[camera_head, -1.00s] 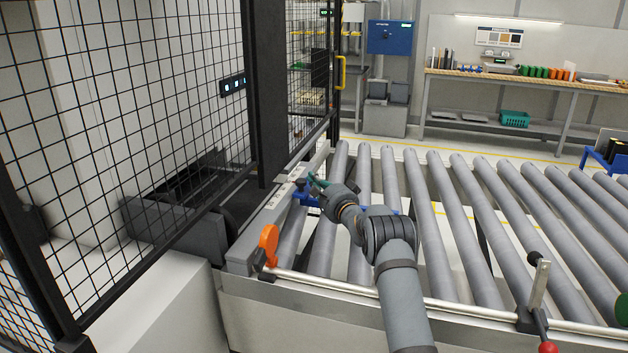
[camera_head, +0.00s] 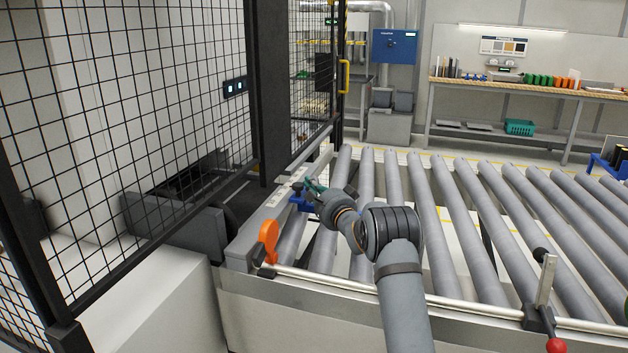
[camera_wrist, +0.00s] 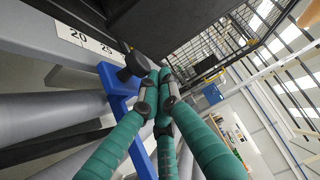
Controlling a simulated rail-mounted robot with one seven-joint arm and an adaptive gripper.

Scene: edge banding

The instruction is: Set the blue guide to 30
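The blue guide (camera_head: 300,203) sits by the scale rail at the left end of the rollers, partly hidden by my arm. In the wrist view its blue frame (camera_wrist: 118,88) lies beside the white scale (camera_wrist: 90,43), where 20 and 25 can be read. A dark knob (camera_wrist: 131,63) stands at the guide's top, just past 25; marks beyond it are hidden. My gripper (camera_wrist: 160,78) has its green fingers drawn together, tips close beside the knob. I see nothing between them, and cannot tell whether they touch the knob. It also shows in the head view (camera_head: 313,186).
Grey rollers (camera_head: 430,220) fill the middle and right. A black mesh fence (camera_head: 130,110) and dark post (camera_head: 264,90) stand close on the left. An orange handle (camera_head: 268,240) and a red-knobbed lever (camera_head: 548,300) are on the front rail (camera_head: 440,303).

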